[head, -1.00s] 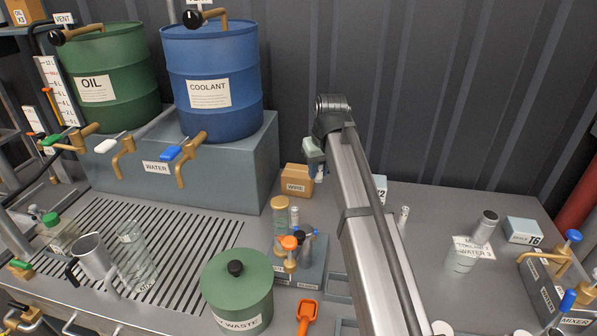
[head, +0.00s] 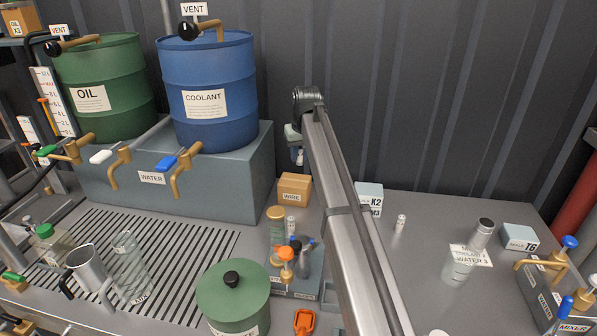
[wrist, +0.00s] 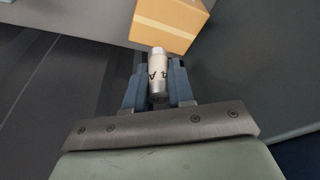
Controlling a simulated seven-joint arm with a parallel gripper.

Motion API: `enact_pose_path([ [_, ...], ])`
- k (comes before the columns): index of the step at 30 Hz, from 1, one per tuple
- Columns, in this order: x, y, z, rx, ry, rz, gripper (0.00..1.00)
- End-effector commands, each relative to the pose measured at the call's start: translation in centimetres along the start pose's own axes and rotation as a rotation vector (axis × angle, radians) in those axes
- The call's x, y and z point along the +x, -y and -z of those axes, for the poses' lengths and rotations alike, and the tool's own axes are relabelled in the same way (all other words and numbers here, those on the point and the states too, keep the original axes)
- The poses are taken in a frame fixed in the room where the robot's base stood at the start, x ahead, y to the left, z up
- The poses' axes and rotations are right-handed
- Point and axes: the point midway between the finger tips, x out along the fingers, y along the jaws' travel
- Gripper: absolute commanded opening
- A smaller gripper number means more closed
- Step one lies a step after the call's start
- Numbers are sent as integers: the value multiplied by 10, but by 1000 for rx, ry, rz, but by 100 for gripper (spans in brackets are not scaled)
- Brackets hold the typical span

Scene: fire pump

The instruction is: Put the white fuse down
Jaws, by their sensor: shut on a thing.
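My gripper (head: 299,152) is at the far end of my arm, in the air above and behind the wire box. It is shut on the white fuse (wrist: 159,72), which shows clearly between the two blue-grey fingers in the wrist view. The fuse is a small white cylinder with metal ends and dark marks. In the head view the fuse (head: 300,158) hangs below the gripper, small and partly hidden. Another small white cylinder (head: 400,224) stands on the bench right of my arm.
The coolant drum (head: 209,95) stands left on a grey block (head: 235,185). Bottles in a holder (head: 290,262) are in front. Bare bench lies around the standing cylinder.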

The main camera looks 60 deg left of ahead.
Motion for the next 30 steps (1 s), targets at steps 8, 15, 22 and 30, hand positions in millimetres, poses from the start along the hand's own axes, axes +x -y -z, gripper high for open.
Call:
enact_pose_path([
  [8,27,0,-8,-1,0,0,0],
  [15,54,0,-16,-1,0,0,0],
  [22,58,0,-16,-1,0,0,0],
  [30,60,0,-17,-1,0,0,27],
])
